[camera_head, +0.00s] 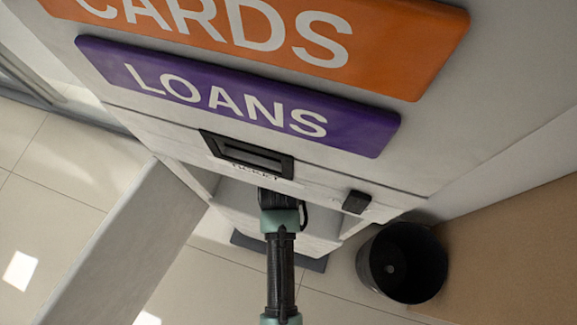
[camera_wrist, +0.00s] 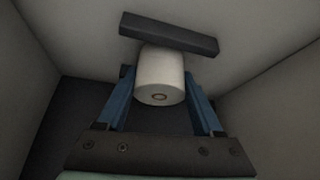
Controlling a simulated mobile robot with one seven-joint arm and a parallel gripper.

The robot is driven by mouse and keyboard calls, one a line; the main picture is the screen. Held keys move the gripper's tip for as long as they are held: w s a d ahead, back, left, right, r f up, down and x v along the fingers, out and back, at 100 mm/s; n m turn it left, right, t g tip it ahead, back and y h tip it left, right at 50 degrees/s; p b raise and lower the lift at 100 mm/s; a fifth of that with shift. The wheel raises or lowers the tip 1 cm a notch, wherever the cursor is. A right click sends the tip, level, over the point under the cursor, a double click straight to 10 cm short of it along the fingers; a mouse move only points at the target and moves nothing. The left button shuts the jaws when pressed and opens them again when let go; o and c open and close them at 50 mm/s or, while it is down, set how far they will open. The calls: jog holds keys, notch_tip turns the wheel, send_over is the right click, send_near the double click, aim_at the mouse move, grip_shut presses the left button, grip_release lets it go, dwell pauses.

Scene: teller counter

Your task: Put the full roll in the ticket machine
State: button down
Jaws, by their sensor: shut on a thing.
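The ticket machine (camera_head: 330,187) has an open compartment below its black-framed ticket slot (camera_head: 248,157). In the head view my arm reaches up to this opening, and my fingertips are hidden inside. In the wrist view my gripper (camera_wrist: 160,78) has its two blue fingers on either side of a thick white roll (camera_wrist: 160,72) and is shut on it. The roll's round end with its small core hole faces the wrist camera. A dark bar (camera_wrist: 168,34) on the pale inner wall lies just beyond the roll; I cannot tell whether they touch.
Pale compartment walls (camera_wrist: 265,95) stand close on both sides of the gripper. A black bin (camera_head: 402,262) stands on the floor at the right. A long grey panel (camera_head: 130,240) juts out at the left. A small black block (camera_head: 357,202) sits on the machine's front, right of the arm.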

jog(key=shift+f, duration=0.15)
jog(key=shift+c, duration=0.2)
grip_release()
jog(key=shift+s+r, duration=0.15)
jog(key=shift+r, duration=0.35)
jog(key=s, duration=0.4)
jog(key=s+a+p, duration=0.1)
jog(key=s, duration=0.7)
jog(key=shift+s+a+r+p, duration=0.1)
jog(key=shift+a+r+p, duration=0.1)
jog(key=shift+a+p, duration=0.1)
